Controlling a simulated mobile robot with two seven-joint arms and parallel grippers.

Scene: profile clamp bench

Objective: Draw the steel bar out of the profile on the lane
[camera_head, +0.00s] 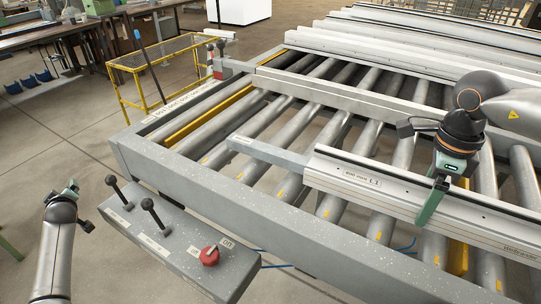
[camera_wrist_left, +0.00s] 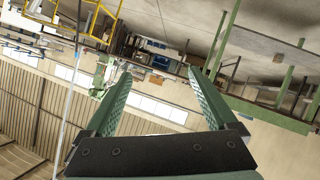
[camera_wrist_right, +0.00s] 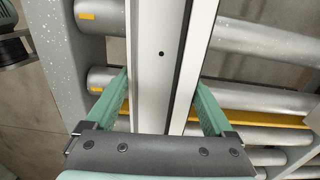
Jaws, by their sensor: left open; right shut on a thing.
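The profile (camera_head: 375,183) is a long pale aluminium section lying across the rollers of the lane (camera_head: 330,207). The steel bar (camera_head: 268,150) is a flat grey bar sticking out of the profile's left end; the rest of it is hidden inside. My right gripper (camera_head: 445,183) is shut on the profile from above, one green finger on its near side. In the right wrist view the fingers (camera_wrist_right: 162,97) straddle the profile (camera_wrist_right: 150,60). My left gripper (camera_head: 70,188) is open and empty at the lower left, away from the bar; its spread fingers (camera_wrist_left: 160,80) show in the left wrist view.
A control box (camera_head: 180,245) with two black levers and a red button (camera_head: 209,256) stands before the lane's grey frame. More profiles (camera_head: 400,52) lie at the back. A yellow-framed cart (camera_head: 165,68) stands behind left. Floor around the left gripper is clear.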

